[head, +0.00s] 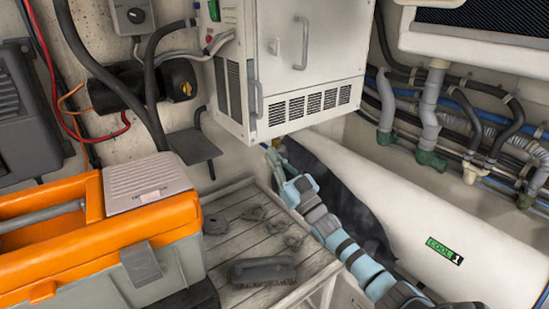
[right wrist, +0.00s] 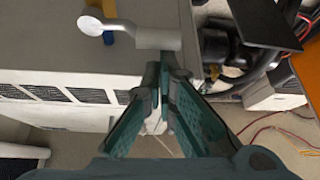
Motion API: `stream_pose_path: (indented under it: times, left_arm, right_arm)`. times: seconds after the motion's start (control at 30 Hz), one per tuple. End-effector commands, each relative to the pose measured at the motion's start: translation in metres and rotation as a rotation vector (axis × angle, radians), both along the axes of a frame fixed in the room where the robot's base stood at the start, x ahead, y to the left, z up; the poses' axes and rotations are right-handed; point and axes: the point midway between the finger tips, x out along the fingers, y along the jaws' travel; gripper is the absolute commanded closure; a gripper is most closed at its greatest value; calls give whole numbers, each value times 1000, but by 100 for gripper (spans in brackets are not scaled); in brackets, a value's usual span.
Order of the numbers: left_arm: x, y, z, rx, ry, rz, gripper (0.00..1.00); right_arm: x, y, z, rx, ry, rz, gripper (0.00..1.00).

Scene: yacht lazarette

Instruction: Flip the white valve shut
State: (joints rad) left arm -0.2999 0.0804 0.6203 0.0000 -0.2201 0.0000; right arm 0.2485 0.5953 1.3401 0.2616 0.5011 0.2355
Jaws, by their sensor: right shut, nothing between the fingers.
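In the right wrist view, a pale lever with a round white end (right wrist: 92,22) and a flat grey-white bar lies just beyond my fingertips. It looks like the white valve's handle. A small yellow part shows beside it. My right gripper (right wrist: 163,72) is shut and empty, its green fingers together just short of the bar. I cannot tell whether they touch it. In the head view my right gripper (head: 270,150) is small, below the white cabinet's lower edge, with a brass-coloured bit near it. The valve's handle is not clear there. My left gripper is not in view.
The white cabinet (head: 311,60) hangs just above my right gripper. A slatted bench (head: 220,215) holds a brush (head: 263,270) and small dark parts. An orange toolbox (head: 75,240) stands at left. A white cylinder (head: 440,225) and pipes (head: 430,105) are at right.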

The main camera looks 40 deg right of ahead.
Motion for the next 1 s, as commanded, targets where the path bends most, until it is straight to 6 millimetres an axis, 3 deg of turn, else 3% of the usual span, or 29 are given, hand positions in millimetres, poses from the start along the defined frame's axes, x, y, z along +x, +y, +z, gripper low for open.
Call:
stream_pose_path:
  times: [0.37, 0.6, 1.0]
  left_arm:
    - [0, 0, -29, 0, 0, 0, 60]
    - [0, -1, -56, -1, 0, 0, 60]
    - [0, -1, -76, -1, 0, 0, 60]
  right_arm:
    - [0, 1, -14, -149, 3, -1, 100]
    - [0, 1, -29, -364, 8, 0, 100]
    - [0, -6, -48, -745, 18, -1, 100]
